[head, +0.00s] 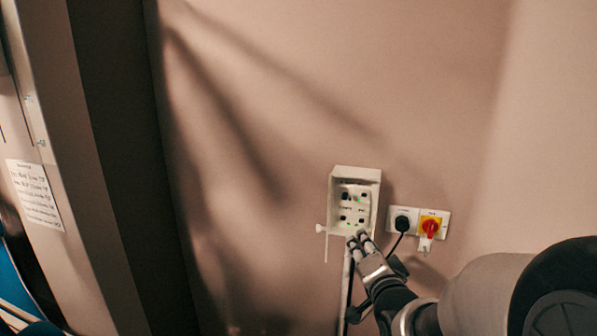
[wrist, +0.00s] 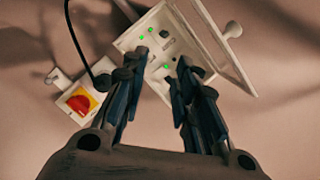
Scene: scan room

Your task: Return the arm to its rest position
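My gripper (head: 359,239) is at the lower edge of a white wall box (head: 370,173) in the head view. In the wrist view my gripper (wrist: 161,62) has its two fingers apart, with nothing held between them. The fingertips overlap the face of the white box (wrist: 128,40), which has dark switches or sockets and small green lights. I cannot tell whether the fingertips touch it. My arm reaches in from the lower right of the head view.
Right of the box are a black plug (head: 402,223) with a cable and a red-yellow rotary switch (head: 430,227). A hinged cover (wrist: 210,40) stands open on the box. A panel with a paper notice (head: 34,193) is at the left. The wall above is clear.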

